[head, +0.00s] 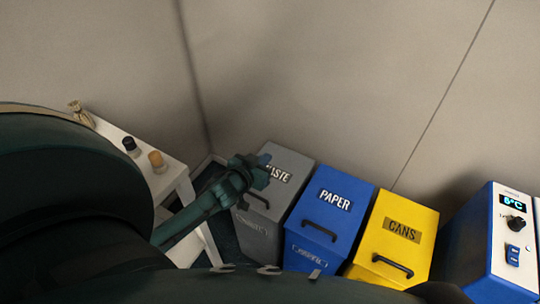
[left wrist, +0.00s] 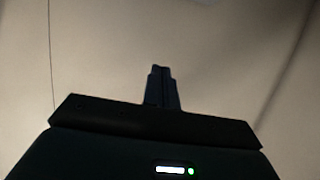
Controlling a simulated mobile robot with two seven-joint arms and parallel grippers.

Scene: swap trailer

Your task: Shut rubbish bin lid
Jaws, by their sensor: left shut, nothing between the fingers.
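Three bins stand in a row in the head view: a grey one marked WASTE (head: 288,195), a blue one marked PAPER (head: 333,215) and a yellow one marked CANS (head: 400,235). All three lids look down, each with a dark handle near its front edge. My left gripper (head: 262,168) is shut and empty, in front of the upper left of the grey lid and covering part of its label. I cannot tell whether it touches the lid. In the left wrist view the closed fingers (left wrist: 161,86) point at a bare wall.
A white table (head: 177,180) with a dark jar (head: 131,147) and an orange-brown jar (head: 157,161) stands left of the bins. A blue and white appliance (head: 505,235) with a display stands at the right. A beige wall (head: 330,80) rises behind the bins.

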